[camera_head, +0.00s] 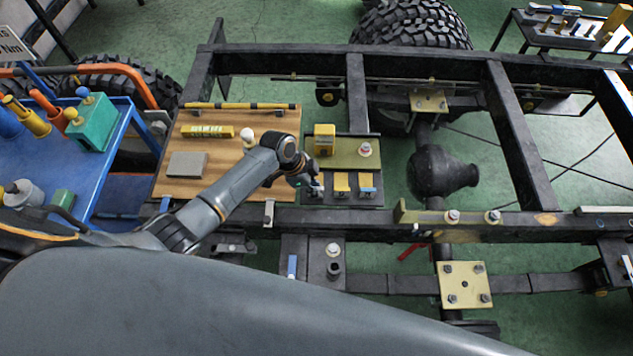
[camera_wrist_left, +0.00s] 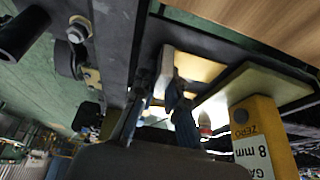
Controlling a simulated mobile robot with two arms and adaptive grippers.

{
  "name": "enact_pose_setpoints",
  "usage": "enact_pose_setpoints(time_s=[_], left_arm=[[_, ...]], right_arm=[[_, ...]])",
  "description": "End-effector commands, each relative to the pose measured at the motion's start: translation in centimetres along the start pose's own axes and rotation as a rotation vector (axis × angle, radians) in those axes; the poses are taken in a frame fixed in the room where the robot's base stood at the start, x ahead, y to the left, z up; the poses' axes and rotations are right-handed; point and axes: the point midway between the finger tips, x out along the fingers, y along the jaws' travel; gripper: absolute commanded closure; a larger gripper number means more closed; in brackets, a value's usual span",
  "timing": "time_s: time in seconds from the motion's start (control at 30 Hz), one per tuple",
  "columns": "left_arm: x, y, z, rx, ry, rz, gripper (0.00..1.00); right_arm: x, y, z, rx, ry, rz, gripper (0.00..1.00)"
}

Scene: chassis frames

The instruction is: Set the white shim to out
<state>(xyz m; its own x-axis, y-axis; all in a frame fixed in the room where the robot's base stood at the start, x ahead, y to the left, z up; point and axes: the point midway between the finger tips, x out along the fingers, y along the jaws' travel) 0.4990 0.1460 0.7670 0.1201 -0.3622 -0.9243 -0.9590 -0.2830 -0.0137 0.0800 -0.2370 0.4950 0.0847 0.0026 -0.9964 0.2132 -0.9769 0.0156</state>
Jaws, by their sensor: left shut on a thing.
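My left gripper (camera_head: 314,187) is at the left end of a dark rack (camera_head: 330,201) on the chassis frame, over the leftmost of its slots. It hides most of what it grips there. In the left wrist view, the fingers (camera_wrist_left: 158,112) are closed about the white shim, whose pale white edge (camera_wrist_left: 165,72) shows beside a yellowish plate. Beside it in the rack are a shim with a yellow tab (camera_head: 342,188) and one with a blue tab (camera_head: 367,189). I cannot tell exactly how far the white shim sits in its slot. My right gripper is not in view.
A wooden board (camera_head: 225,170) lies to the left with a grey block (camera_head: 187,165). Dark frame rails (camera_head: 380,220) surround the rack.

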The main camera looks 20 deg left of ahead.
Motion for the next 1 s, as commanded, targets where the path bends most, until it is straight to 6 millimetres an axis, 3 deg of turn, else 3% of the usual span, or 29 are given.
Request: enact_pose_setpoints(time_s=[0.03, 0.17, 0.2, 0.3, 0.67, 0.87, 1.0], left_arm=[[0.3, 0.9, -0.1, 0.001, -0.001, 0.026, 1.0], [0.4, 1.0, -0.1, 0.001, 0.0, 0.028, 1.0], [0.4, 1.1, -0.1, 0.001, -0.001, 0.028, 0.82], [0.4, 1.0, -0.1, 0.0, -0.001, 0.027, 0.65], [-0.3, 0.6, -0.1, 0.002, 0.0, 0.017, 0.65], [-3.2, 0.6, -0.1, 0.004, -0.001, 0.015, 0.65], [-6.5, 0.5, -0.1, 0.004, -0.002, 0.016, 0.65]], right_arm=[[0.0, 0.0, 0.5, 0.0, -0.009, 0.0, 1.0], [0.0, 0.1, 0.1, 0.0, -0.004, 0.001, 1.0], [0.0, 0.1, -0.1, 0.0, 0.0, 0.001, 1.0], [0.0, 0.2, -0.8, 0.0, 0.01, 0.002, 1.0], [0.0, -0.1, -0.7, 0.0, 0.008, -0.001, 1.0], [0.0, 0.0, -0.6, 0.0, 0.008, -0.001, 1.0], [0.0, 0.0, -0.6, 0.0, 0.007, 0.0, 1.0]])
